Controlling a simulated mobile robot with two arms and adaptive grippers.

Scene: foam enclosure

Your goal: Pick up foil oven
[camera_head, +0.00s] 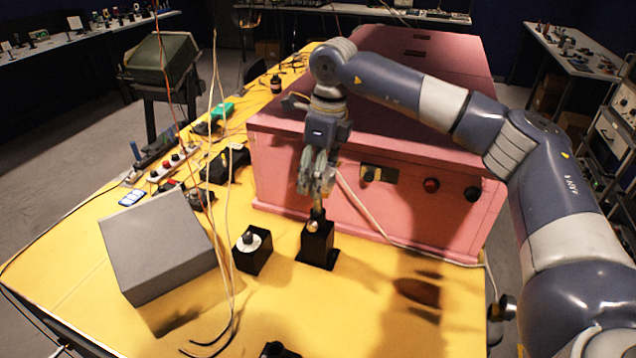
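My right arm comes in from the right. Its gripper (316,188) points down in front of the pink enclosure (290,175). No thing here is clearly recognisable as a foil oven. My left gripper is not in view.
A grey box (158,245) stands at the left on the yellow table (85,270). Pale cables (226,130) hang down beside it. Power strips and small black devices line the left edge. The table's front middle is mostly clear, with a dark brown patch (417,292) at the right.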

